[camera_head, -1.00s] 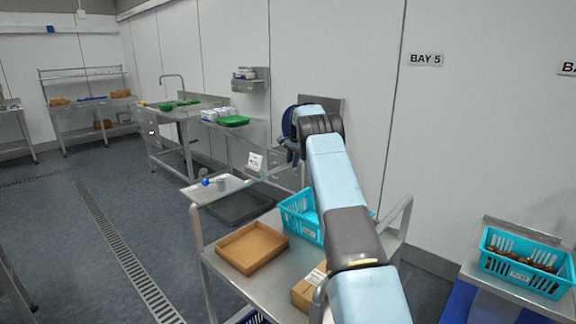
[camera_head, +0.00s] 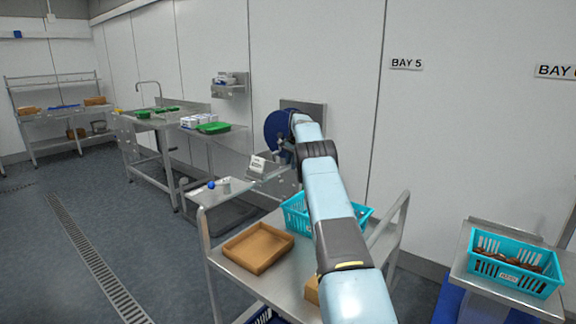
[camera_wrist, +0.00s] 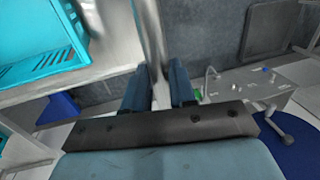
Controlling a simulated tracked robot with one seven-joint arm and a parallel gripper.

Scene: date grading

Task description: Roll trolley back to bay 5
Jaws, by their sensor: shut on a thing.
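The trolley (camera_head: 225,270) is a grey metal cart with raised tube rails at its ends. It stands in front of me in the head view, left of and below the BAY 5 sign (camera_head: 407,64) on the white wall. On its top are a brown tray (camera_head: 258,248), a turquoise basket (camera_head: 296,214) partly behind my arm, and a box (camera_head: 312,290) mostly hidden by it. In the wrist view my gripper (camera_wrist: 158,78) is shut around a metal tube, a trolley rail (camera_wrist: 148,35). In the head view my arm hides the fingers.
A metal stand (camera_head: 480,287) with a turquoise basket of dates (camera_head: 512,283) is close on the right. Benches with a sink (camera_head: 150,112) line the wall at left. The floor at left, with a drain grate (camera_head: 90,262), is clear.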

